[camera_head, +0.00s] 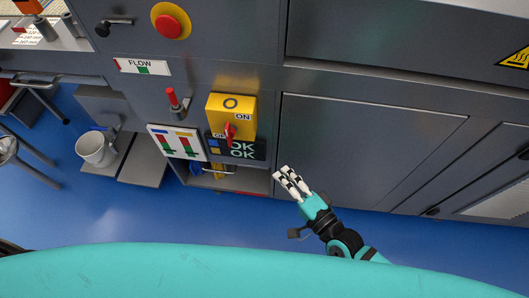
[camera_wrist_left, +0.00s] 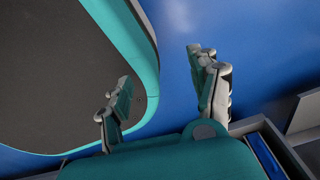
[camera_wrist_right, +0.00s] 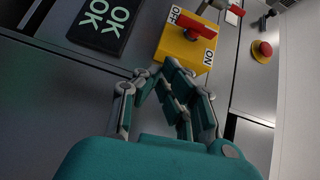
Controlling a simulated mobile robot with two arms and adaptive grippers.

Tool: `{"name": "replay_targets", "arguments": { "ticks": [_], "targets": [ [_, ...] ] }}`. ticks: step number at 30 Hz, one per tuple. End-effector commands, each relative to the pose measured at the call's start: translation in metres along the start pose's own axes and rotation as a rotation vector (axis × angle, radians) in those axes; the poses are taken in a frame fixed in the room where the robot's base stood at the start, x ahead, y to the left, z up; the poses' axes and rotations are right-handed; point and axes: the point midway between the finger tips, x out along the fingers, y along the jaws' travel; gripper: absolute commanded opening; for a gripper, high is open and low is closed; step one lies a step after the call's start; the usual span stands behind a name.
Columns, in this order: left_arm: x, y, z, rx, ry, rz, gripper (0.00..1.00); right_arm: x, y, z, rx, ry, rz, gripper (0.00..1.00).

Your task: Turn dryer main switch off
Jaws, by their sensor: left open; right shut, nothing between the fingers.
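The main switch is a yellow box (camera_head: 231,104) with a red handle (camera_head: 229,133) on the grey machine front. In the right wrist view the box (camera_wrist_right: 184,52) carries OFF and ON labels, and the red handle (camera_wrist_right: 196,25) lies across it between them; I cannot tell which setting it is at. My right gripper (camera_head: 285,176) is shut and empty, right of and below the box in the head view. In the right wrist view its fingers (camera_wrist_right: 158,78) are just short of the box. My left gripper (camera_wrist_left: 160,68) is open and empty, out of the head view.
A red mushroom button (camera_head: 168,25) on yellow, a red-tipped lever (camera_head: 173,98) and a dark OK panel (camera_head: 246,149) are near the switch. A white bucket (camera_head: 96,149) stands at the left. Grey machine doors (camera_head: 365,140) are on the right. Blue floor lies in front.

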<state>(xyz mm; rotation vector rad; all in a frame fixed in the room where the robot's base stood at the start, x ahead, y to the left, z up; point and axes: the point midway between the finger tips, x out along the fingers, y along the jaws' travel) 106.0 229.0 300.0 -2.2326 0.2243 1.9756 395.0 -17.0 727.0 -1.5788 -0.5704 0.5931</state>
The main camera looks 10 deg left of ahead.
Motion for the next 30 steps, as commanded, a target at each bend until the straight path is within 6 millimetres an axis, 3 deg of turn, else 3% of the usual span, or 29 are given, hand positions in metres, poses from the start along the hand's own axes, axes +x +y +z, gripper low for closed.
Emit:
{"name": "replay_targets", "arguments": {
  "ticks": [5,12,21,30],
  "targets": [
    [0.004,0.003,0.014,0.0,-0.018,0.003,0.62,0.005,-0.018,0.009,0.08,-0.017,-0.049,0.0],
    [-0.002,0.001,0.033,0.002,-0.047,0.001,0.62,0.045,-0.021,0.009,0.078,-0.015,-0.049,0.0],
    [-0.006,-0.003,0.024,0.003,-0.036,-0.003,0.62,0.106,-0.024,0.014,0.078,-0.018,-0.045,0.0],
    [-0.011,-0.004,0.014,0.002,-0.02,-0.004,0.62,0.126,-0.025,0.036,0.075,-0.016,-0.045,0.0]
  ]
}}
